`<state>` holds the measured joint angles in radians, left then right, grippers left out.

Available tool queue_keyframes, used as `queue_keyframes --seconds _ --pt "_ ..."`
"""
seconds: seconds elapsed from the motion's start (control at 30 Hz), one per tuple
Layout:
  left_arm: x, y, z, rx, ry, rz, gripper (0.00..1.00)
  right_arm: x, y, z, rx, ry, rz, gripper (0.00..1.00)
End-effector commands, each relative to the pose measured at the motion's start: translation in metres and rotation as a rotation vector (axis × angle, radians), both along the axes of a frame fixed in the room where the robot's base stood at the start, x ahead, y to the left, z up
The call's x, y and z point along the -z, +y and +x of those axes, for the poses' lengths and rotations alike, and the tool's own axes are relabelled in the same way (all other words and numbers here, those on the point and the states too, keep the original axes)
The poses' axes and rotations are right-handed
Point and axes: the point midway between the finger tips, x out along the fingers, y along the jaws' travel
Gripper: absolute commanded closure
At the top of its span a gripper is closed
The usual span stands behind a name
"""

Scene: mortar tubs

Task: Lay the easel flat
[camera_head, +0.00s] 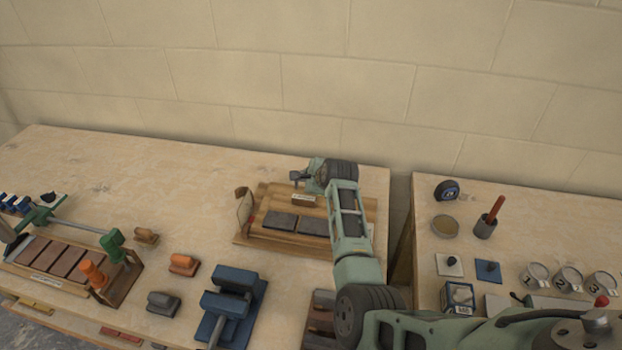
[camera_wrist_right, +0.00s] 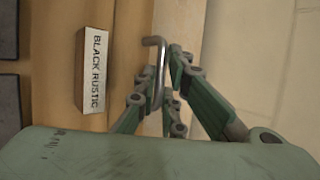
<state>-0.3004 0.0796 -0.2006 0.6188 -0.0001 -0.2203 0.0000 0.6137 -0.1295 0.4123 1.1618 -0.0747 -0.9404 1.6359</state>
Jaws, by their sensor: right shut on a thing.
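The wooden easel (camera_head: 265,235) is on the bench near its right end, with dark brick slips (camera_head: 297,223) on its front. I cannot tell how far its board is tilted. A small "BLACK RUSTIC" label (camera_head: 303,201) sits at its upper edge; the label also shows in the right wrist view (camera_wrist_right: 93,70). My right gripper (camera_head: 304,176) is behind the easel's upper edge. In the wrist view, the right gripper (camera_wrist_right: 160,88) is shut on a bent metal rod (camera_wrist_right: 158,65) beside the wood. My arm hides the easel's right part.
A brick rack with green clamp (camera_head: 65,260) is farther left. A gap separates the right table, holding cups (camera_head: 568,280) and a tape measure (camera_head: 447,190).

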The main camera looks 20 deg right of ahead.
Motion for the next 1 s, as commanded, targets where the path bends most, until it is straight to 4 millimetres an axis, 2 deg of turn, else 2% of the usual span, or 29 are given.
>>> queue_keyframes --seconds 0.67,0.7,0.8,0.9,1.0 --pt "0.0017 -0.0002 0.0004 -0.001 -0.001 0.0 0.6 0.0029 -0.0029 0.003 0.001 -0.008 -0.006 1.0" --pt "0.0017 -0.0002 0.0004 -0.001 -0.001 0.0 0.6 0.0029 -0.003 0.003 0.001 -0.008 -0.006 0.89" --pt "0.0016 -0.0001 0.0004 -0.001 -0.001 0.0 0.6 0.0031 -0.0028 0.0027 0.0 -0.007 -0.006 0.8" --pt "0.0015 -0.0001 0.0007 -0.001 -0.002 -0.001 0.6 0.0033 -0.0024 0.0025 0.001 -0.006 -0.005 0.73" --pt "0.0014 -0.0003 0.0015 -0.001 -0.003 -0.001 0.6 0.0036 -0.0021 0.0024 0.001 -0.005 -0.004 0.73"
